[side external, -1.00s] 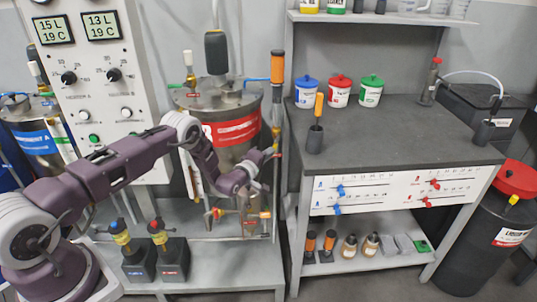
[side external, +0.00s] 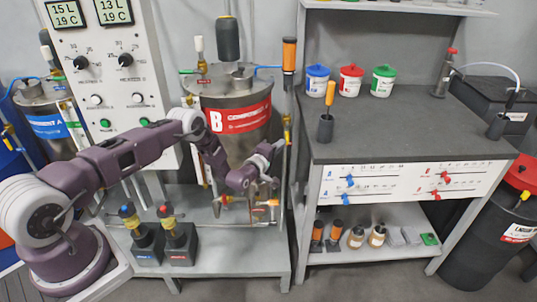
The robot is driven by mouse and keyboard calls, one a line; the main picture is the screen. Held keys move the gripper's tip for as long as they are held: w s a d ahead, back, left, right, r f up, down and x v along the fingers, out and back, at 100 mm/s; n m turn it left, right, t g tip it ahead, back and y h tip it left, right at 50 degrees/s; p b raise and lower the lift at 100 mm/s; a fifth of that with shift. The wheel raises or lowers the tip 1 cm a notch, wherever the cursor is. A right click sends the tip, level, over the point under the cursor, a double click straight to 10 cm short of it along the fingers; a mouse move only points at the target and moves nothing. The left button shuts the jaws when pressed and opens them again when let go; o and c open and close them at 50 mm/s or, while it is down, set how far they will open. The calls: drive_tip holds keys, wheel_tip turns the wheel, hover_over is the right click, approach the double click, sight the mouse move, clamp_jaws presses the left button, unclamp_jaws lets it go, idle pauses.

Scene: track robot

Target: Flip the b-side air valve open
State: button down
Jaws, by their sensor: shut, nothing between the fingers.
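The B tank (side external: 225,98), a steel drum with a red "B" label, stands behind my arm. A white-handled fitting (side external: 199,50) sits upright at its lid. Small valve fittings with red and orange parts (side external: 265,203) show on the pipework under the tank. Two dark blocks carry brass fittings, the left with a blue top (side external: 127,211) and the right with a dark red top (side external: 166,211). I cannot tell which part is the b-side air valve. My gripper (side external: 277,150) is shut and empty, in front of the tank's lower right side, by the vertical pipe. Its fingertips are small and partly unclear.
The control panel (side external: 108,75) stands left of the tank. A vertical pipe with an orange top (side external: 289,55) rises right of my gripper. The grey workbench (side external: 400,130) is further right, with lidded tubs and a front panel of blue and red sliders (side external: 349,181).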

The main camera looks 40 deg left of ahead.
drive_tip(key=v, duration=0.7)
drive_tip(key=f+v, duration=0.1)
drive_tip(key=v, duration=0.3)
drive_tip(key=shift+s, duration=0.45)
drive_tip(key=w+d+r+m+g+h, duration=0.15)
drive_tip(key=r+m, duration=0.25)
drive_tip(key=r, duration=0.4)
drive_tip(key=w+d+r+m+g+h, duration=0.1)
drive_tip(key=w+d+r+m, duration=0.15)
drive_tip(key=r, duration=0.45)
drive_tip(key=s+d+r+m+g, duration=0.3)
drive_tip(key=s+r+m, duration=0.2)
drive_tip(key=r, duration=0.6)
drive_tip(key=s+d+r+m+g, duration=0.15)
drive_tip(key=s+r, duration=0.25)
drive_tip(key=s, duration=0.6)
drive_tip(key=s+d+r+m+g, duration=0.15)
drive_tip(key=s+r, duration=0.25)
drive_tip(key=s, duration=0.5)
drive_tip(key=s+d+f+m+g+h, duration=0.1)
drive_tip(key=s+m, duration=0.3)
drive_tip(key=s, duration=1.5)
drive_tip(key=shift+s+d+g, duration=0.2)
drive_tip(key=shift+d+g, duration=0.5)
drive_tip(key=shift+g, duration=0.05)
